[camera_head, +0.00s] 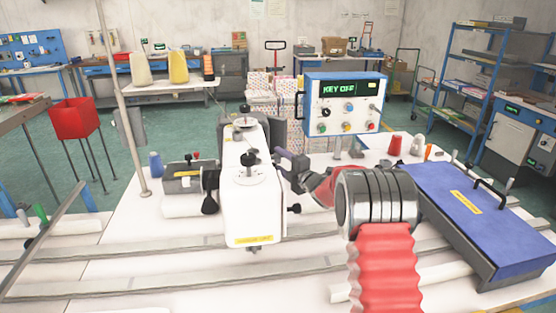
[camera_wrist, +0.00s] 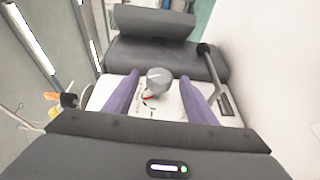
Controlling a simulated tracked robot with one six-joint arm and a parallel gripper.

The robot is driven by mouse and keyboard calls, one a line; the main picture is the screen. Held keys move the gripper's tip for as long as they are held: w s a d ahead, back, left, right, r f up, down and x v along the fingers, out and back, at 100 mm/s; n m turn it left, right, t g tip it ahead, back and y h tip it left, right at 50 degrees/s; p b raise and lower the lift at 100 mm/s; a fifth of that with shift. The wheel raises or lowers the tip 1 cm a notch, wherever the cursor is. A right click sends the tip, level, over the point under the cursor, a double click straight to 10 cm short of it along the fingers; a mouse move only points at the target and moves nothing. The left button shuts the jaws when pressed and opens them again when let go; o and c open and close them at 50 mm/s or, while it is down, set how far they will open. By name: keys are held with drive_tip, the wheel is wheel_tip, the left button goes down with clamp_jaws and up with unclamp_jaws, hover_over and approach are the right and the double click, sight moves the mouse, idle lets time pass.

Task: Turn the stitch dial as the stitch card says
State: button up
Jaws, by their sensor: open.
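The stitch dial (camera_wrist: 158,82) is a round grey knob with a pale pointer line, on a white plate with a red mark and dark marks beside it. In the wrist view it sits between the two purple fingers of my gripper (camera_wrist: 160,88), which are open with a gap on each side of the knob. In the head view my gripper (camera_head: 286,162) is at the right side of the white sewing machine (camera_head: 252,205); I cannot make out the stitch dial there. I cannot make out a readable stitch card in either view.
A blue-framed control box (camera_head: 345,103) reading "KEY OFF" stands behind my arm. A blue-topped case (camera_head: 470,215) lies at the right, near a red thread cone (camera_head: 395,146). A thin pole (camera_head: 122,100) rises at the left. The white table (camera_head: 120,255) front has long metal rails.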

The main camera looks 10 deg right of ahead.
drive_tip(key=shift+x, duration=1.25)
drive_tip(key=shift+c, duration=0.5)
drive_tip(key=shift+f, duration=0.1)
drive_tip(key=c, duration=0.9)
